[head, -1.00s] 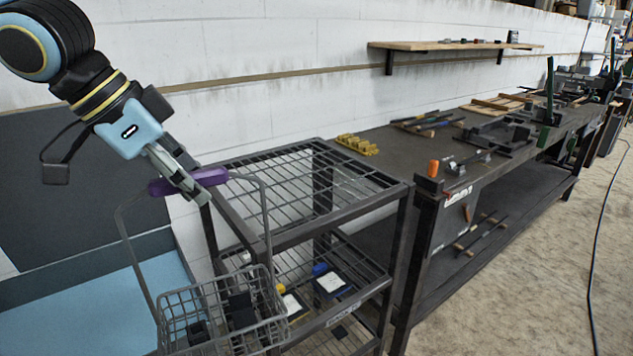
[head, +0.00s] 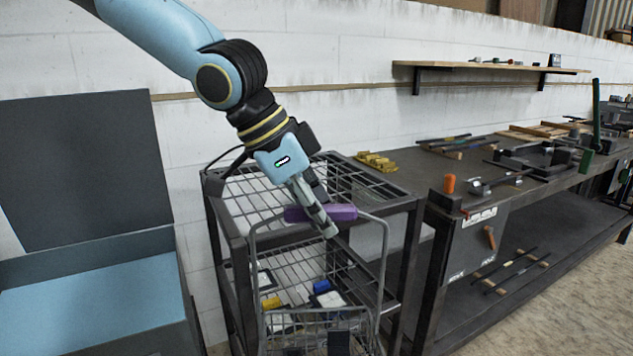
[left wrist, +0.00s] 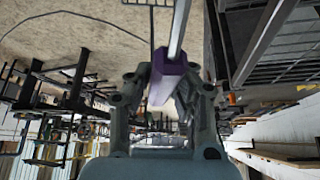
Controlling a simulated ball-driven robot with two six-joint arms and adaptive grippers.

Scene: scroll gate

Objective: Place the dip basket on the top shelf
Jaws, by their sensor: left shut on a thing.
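The dip basket (head: 318,318) is a grey wire basket with a tall handle and a purple grip (head: 343,212). In the head view it hangs upright in front of the wire shelf rack, with its bottom cut off by the frame. My left gripper (head: 326,222) is shut on the purple grip, which also shows between the fingers in the left wrist view (left wrist: 165,82). The top shelf (head: 368,190) is an open dark wire grid behind the handle, and its visible surface is empty. My right gripper is not in view.
The lower shelf holds a blue-topped item (head: 322,287) and other small things. A dark workbench (head: 415,170) with tools stands at the right. A large open blue-lined bin (head: 95,300) is at the left. A wooden wall shelf (head: 490,67) hangs above.

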